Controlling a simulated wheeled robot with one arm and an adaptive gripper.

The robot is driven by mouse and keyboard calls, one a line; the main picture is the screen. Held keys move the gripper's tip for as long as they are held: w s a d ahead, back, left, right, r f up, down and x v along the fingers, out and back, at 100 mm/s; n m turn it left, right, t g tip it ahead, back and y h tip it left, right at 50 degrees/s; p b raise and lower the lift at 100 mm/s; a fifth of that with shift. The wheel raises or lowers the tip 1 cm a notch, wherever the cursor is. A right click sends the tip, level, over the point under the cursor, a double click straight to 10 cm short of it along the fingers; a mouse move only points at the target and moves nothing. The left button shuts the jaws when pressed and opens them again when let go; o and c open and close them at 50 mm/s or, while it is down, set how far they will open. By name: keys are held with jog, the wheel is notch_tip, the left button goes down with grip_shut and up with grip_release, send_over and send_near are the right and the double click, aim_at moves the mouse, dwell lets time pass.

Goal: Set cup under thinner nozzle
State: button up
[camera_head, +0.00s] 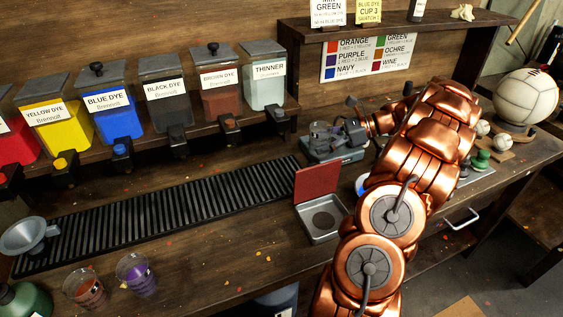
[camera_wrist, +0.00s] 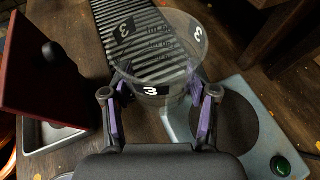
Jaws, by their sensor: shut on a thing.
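In the wrist view a clear cup (camera_wrist: 157,50) marked with a black "3" label stands between the purple-padded fingers of my gripper (camera_wrist: 160,96), which is shut on it. The thinner dispenser (camera_head: 265,88) is the rightmost of the row, a pale container with a dark lid. Its dark thinner nozzle (camera_head: 278,114) hangs at the shelf's front, left of my gripper, above the far end of the slatted drip tray (camera_head: 165,215).
The scale (camera_wrist: 262,100) lies below and right of the cup. An open metal box (camera_head: 322,222) with a red lid stands in front of it. The slatted tray looks clear under the nozzles.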

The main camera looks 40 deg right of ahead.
jog(key=p, duration=0.1)
send_over(283, 169)
jog(key=s+d, duration=0.2)
jog(key=f, duration=0.4)
jog(key=shift+w+f, duration=0.2)
jog(key=shift+w+a+f+p, duration=0.6)
jog(key=shift+w+a+f, duration=0.25)
jog(key=shift+a+f, duration=0.2)
jog(key=shift+f, duration=0.1)
jog(key=o, duration=1.2)
jog(key=b+v, duration=0.2)
jog(key=v, duration=1)
jog(key=shift+s+b, duration=0.1)
jog(key=shift+b, duration=0.25)
